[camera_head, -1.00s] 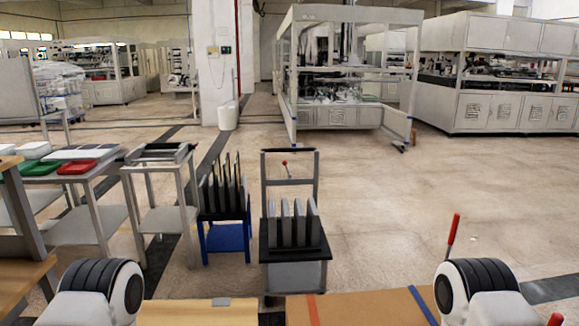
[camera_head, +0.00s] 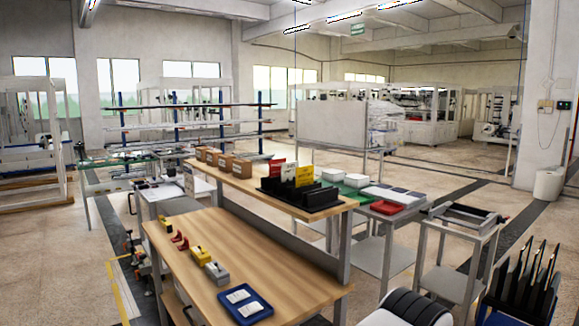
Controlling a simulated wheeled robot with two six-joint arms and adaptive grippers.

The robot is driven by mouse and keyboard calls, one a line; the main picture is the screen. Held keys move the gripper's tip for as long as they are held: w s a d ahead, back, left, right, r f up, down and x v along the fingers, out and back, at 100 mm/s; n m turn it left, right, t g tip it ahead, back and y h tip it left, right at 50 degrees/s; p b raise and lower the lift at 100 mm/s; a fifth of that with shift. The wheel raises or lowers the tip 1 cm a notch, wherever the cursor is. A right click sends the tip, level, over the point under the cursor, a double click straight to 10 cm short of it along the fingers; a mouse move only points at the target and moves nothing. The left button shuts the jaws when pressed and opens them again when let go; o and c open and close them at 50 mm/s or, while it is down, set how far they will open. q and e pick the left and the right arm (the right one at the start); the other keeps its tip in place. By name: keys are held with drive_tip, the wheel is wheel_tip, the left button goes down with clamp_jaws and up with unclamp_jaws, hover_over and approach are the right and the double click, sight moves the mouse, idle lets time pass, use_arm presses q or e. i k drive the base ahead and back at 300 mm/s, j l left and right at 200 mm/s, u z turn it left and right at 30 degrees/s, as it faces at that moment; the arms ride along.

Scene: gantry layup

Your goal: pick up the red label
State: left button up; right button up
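A red card (camera_head: 277,170), which looks like the red label, stands upright in a black slotted holder (camera_head: 300,198) on the raised wooden shelf of a workbench. The text on the cards is too small to read. Neither of my grippers is in the picture.
The lower wooden bench top (camera_head: 215,250) holds small yellow and red items and a blue tray (camera_head: 245,304). Cardboard boxes (camera_head: 222,162) line the shelf. A red tray (camera_head: 386,207) sits on a metal table to the right. Open floor lies at the left.

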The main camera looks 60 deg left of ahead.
sight(275, 170)
drive_tip(key=u, duration=1.8)
